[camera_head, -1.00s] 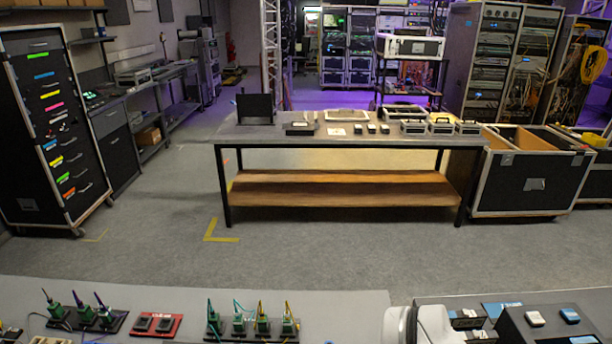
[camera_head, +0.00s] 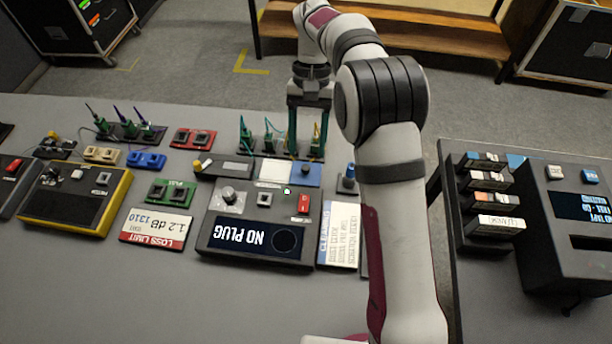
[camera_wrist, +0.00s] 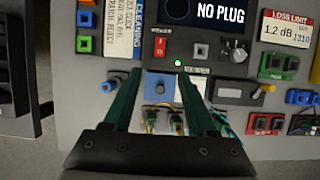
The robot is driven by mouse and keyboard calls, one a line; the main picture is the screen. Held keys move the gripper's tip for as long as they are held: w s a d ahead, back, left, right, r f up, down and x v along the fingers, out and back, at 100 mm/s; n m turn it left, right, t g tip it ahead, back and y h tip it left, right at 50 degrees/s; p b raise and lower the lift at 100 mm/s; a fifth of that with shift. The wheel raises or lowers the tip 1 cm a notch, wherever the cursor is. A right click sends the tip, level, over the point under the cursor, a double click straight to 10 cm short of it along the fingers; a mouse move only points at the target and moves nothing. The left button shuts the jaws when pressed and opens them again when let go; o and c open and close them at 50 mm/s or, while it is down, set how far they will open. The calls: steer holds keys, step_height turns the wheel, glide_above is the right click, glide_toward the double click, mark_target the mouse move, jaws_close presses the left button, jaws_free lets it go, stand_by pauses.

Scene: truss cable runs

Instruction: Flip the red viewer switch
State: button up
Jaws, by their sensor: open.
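Two red switches show. One red switch (camera_head: 14,166) is at the left edge of the head view, on a dark box that is partly cut off. The other red switch (camera_head: 304,204) is on the dark meter (camera_head: 215,247) whose screen reads NO PLUG; it also shows in the wrist view (camera_wrist: 160,46), beside a lit green light. I cannot tell from lettering which belongs to a viewer. My gripper (camera_head: 307,148) is open and empty beyond the meter, with its green fingers apart in the wrist view (camera_wrist: 160,88). It touches neither red switch.
A yellow-edged box (camera_head: 120,203) stands between the left-edge switch and the meter. Behind are plug racks (camera_head: 130,130) with upright cables, and a red socket block (camera_head: 193,138). A cartridge rack (camera_head: 465,240) stands at right. The bench front is clear.

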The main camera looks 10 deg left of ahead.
mark_target(304, 201)
steer(key=x, duration=1.2)
steer(key=shift+f, duration=0.3)
jaws_close()
